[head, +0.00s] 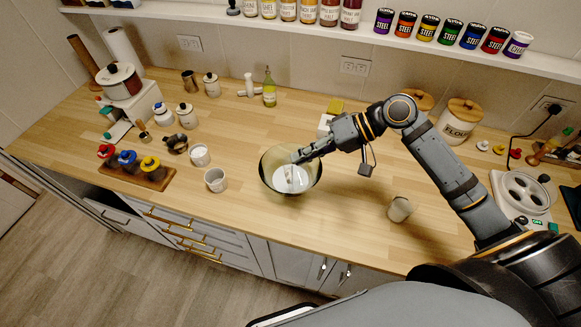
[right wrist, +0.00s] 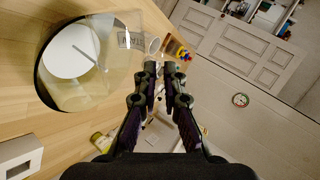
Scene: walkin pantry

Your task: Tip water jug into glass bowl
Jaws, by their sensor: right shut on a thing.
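The glass bowl (head: 264,176) stands on the counter near its front edge, with a white round area inside. It also shows at the upper left of the right wrist view (right wrist: 45,96), its dark rim curving around the white area. My right gripper (head: 297,158) is above the bowl, and its fingers are close together in the right wrist view (right wrist: 160,72). It is shut on a clear thing that looks like the water jug (right wrist: 128,62). The jug's outline blends with the bowl behind it, so its tilt and any water flow cannot be told. My left gripper is out of view.
White mugs (head: 215,180) stand left of the bowl. A rack with red, blue and yellow tops (head: 150,178) is farther left. A beige cup (head: 399,209) stands to the right. A bottle (head: 269,92) and a flour jar (head: 460,122) are at the back. The counter between bowl and cup is clear.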

